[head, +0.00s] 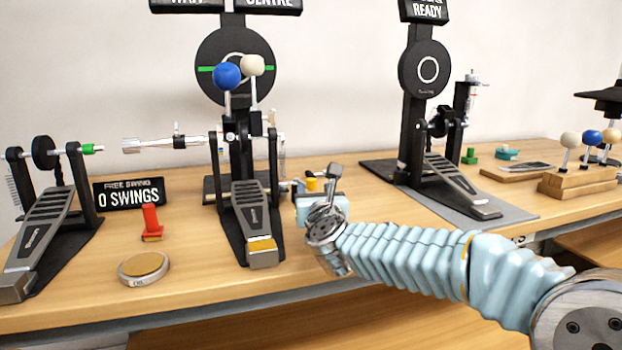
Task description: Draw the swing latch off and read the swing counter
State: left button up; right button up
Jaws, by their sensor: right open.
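I cannot tell for certain which part is the swing latch. The left pedal (45,222) has a black wheel on an axle with a green end (92,149). The middle pedal (252,212) carries a blue beater (227,76) and a cream beater (251,65) before a round black pad. My right gripper (317,181) is open, just right of the middle pedal, with a small yellow part at its fingers. My left gripper is out of view.
A red post (151,220) and a round tin (143,268) stand on the bench near the left pedal. A silver rod (160,143) reaches left from the middle stand. The right pedal (460,186) sits on a grey mat; a wooden beater block (580,182) is far right.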

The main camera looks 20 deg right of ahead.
aim_at(312, 185)
jog(key=w, duration=0.2)
jog(key=w+p, duration=0.1)
jog(key=w, duration=0.1)
jog(key=w+d, duration=0.1)
jog(key=w, duration=0.1)
